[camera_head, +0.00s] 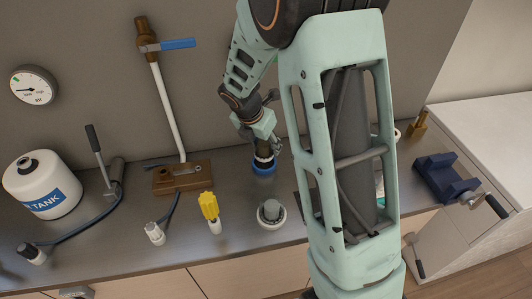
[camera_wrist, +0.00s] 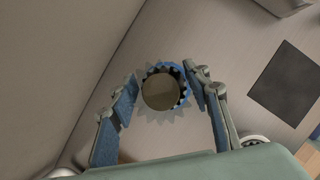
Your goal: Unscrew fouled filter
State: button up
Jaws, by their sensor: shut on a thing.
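The filter, as I take it, is a round piece with a brownish top (camera_wrist: 160,92) inside a blue toothed ring, with a pale see-through toothed rim around it in the wrist view. In the head view its blue ring (camera_head: 263,168) stands on the grey counter near the wall. My gripper (camera_head: 262,148) reaches down over it from above. In the wrist view my gripper (camera_wrist: 162,80) has one finger on each side of the filter and is shut on it. The exact contact and the filter's lower part are hidden.
On the counter are a white tank (camera_head: 42,185), a brown block (camera_head: 183,177) with a pipe, a yellow-topped fitting (camera_head: 210,208), a white ring with a grey knob (camera_head: 271,212) and a blue vise (camera_head: 445,178). My arm hides part of the counter right of the filter.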

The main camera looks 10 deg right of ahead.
jog(key=shift+r+p, duration=1.6)
jog(key=shift+r, duration=0.2)
